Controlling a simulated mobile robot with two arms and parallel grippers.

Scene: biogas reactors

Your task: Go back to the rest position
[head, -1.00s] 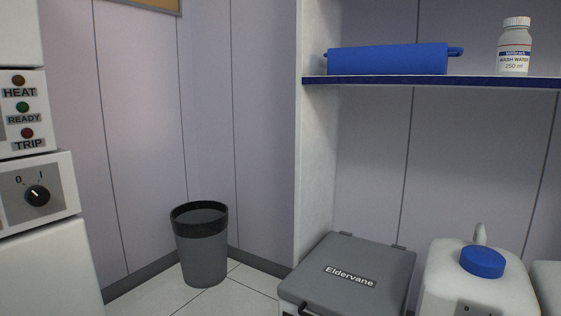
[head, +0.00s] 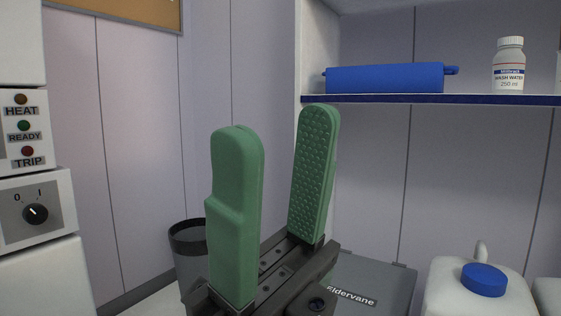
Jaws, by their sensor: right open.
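My right gripper (head: 277,178) stands upright in the lower middle of the head view. Its two green fingers are spread apart, with nothing between them. It is in front of the grey bin and the grey Eldervane box, and hides part of both. My left gripper is not in view.
A shelf (head: 430,99) at the upper right holds a blue roll (head: 385,78) and a wash water bottle (head: 508,66). Below are the Eldervane box (head: 385,277) and a white canister (head: 470,297) with a blue cap. A bin (head: 187,240) stands behind my gripper. A control panel (head: 35,212) is at left.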

